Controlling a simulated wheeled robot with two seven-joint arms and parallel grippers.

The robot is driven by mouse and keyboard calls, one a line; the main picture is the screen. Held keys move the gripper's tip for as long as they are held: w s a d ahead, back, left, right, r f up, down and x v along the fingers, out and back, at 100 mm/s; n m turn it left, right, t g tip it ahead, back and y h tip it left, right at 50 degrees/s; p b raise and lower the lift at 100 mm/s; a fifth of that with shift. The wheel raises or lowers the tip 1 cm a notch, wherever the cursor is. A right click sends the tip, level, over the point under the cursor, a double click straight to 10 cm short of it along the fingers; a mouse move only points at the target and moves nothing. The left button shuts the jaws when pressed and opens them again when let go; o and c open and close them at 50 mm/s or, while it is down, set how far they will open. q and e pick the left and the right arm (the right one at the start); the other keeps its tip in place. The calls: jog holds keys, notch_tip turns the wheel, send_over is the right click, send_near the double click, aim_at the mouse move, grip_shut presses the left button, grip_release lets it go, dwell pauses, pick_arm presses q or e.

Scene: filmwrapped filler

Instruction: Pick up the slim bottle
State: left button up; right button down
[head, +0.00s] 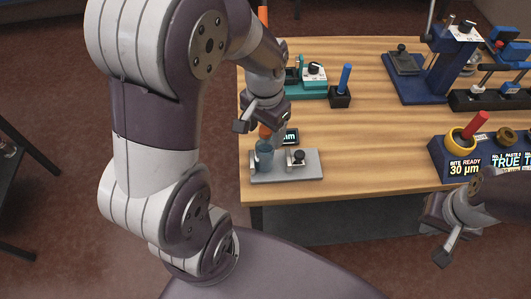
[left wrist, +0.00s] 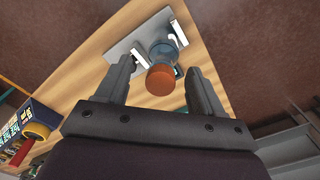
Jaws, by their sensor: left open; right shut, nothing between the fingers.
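The slim bottle (head: 264,156) has a bluish see-through body and an orange cap. It stands upright on a grey plate (head: 305,174) at the table's near left corner. In the left wrist view its orange cap (left wrist: 160,80) faces the camera. My left gripper (head: 262,121) is open above the bottle, pointing down. In the left wrist view its two fingers (left wrist: 161,68) lie on either side of the cap, with gaps on both sides; I see no contact. Part of the bottle's top is hidden by the gripper in the head view. My right gripper (head: 442,255) is shut and empty, off the table's front edge.
A small dark display (head: 290,136) and a black knob (head: 298,157) are close beside the bottle. Behind are a teal device (head: 312,77) and a blue stick in a black block (head: 342,85). A blue stand (head: 437,70) and a blue holder are at right. The table's middle is clear.

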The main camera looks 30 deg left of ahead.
aim_at(265, 149)
pick_arm(q)
jog(key=f, duration=0.1)
jog(key=w+a+f, duration=0.1)
jog(key=a+f, duration=0.1)
jog(key=shift+w+a+f, duration=0.15)
jog(key=shift+w+f, duration=0.15)
jog(key=shift+w, duration=0.1)
jog(key=shift+w+d+f, duration=0.2)
jog(key=shift+w, duration=0.2)
jog(key=shift+s+d+r, duration=0.35)
jog(key=shift+s+d, duration=0.05)
jog(key=shift+d, duration=0.3)
jog(key=shift+c, duration=0.6)
jog(key=shift+s+a, duration=0.1)
jog(key=shift+s, duration=0.15)
jog(key=c, duration=0.5)
jog(key=shift+a, duration=0.2)
jog(key=c, duration=0.5)
jog(key=shift+w+a, duration=0.1)
jog(key=shift+a, duration=0.1)
grip_shut()
jog(key=shift+w+f, duration=0.1)
jog(key=shift+d, duration=0.2)
pick_arm(e)
jog(key=shift+w+a, duration=0.3)
jog(key=shift+w, duration=0.2)
jog(key=shift+w+a, duration=0.25)
jog(key=shift+w, duration=0.2)
